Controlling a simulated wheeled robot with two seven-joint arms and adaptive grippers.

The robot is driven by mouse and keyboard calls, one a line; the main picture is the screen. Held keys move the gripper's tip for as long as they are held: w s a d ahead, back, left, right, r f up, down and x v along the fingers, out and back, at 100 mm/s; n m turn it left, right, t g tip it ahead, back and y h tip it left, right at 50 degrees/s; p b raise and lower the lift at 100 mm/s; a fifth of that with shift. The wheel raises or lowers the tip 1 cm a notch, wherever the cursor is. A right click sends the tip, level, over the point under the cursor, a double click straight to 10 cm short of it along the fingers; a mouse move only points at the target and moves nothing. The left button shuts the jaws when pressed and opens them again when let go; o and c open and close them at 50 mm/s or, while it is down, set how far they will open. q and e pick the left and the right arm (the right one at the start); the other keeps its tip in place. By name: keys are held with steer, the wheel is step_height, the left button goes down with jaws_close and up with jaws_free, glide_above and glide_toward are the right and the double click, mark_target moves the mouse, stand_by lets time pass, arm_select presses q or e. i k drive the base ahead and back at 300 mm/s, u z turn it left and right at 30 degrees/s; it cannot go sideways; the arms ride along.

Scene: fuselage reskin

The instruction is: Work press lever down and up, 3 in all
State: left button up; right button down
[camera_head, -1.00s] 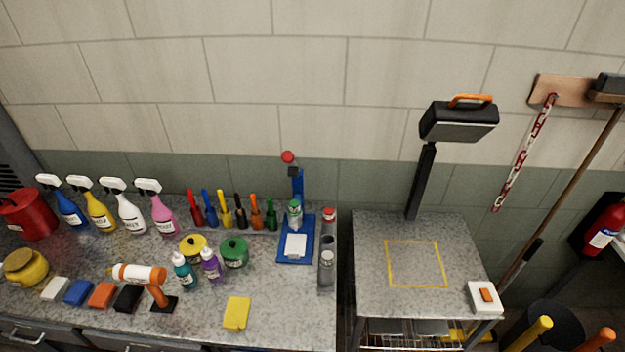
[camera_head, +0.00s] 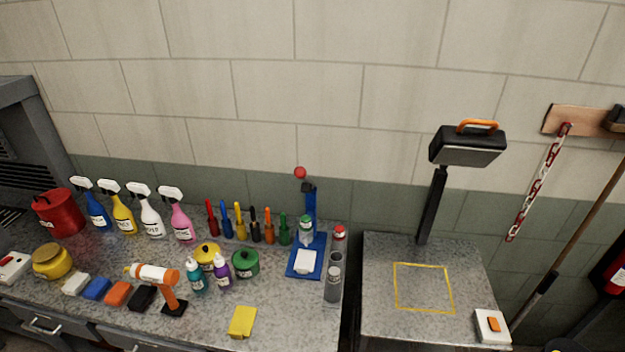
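The press (camera_head: 310,212) stands toward the right end of the long counter, with a blue base and a blue upright post. Its lever ends in a red ball knob (camera_head: 300,173), which is raised above the post against the wall. A green-topped clear part (camera_head: 305,228) sits at the front of the post. A white block (camera_head: 305,262) lies on the blue base below it. Neither of my grippers is in view, and nothing touches the lever.
A grey rack with a red-capped can (camera_head: 339,233) stands right of the press. Several screwdrivers (camera_head: 240,222) stand left of it, with bottles and pots beyond. A yellow sponge (camera_head: 242,321) lies in front. A gap separates the counter from a side table (camera_head: 380,300) with a yellow square outline.

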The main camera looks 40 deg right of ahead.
mark_target(299, 172)
steer(key=u, duration=0.1)
steer(key=k, duration=0.35)
steer(key=z, duration=0.8)
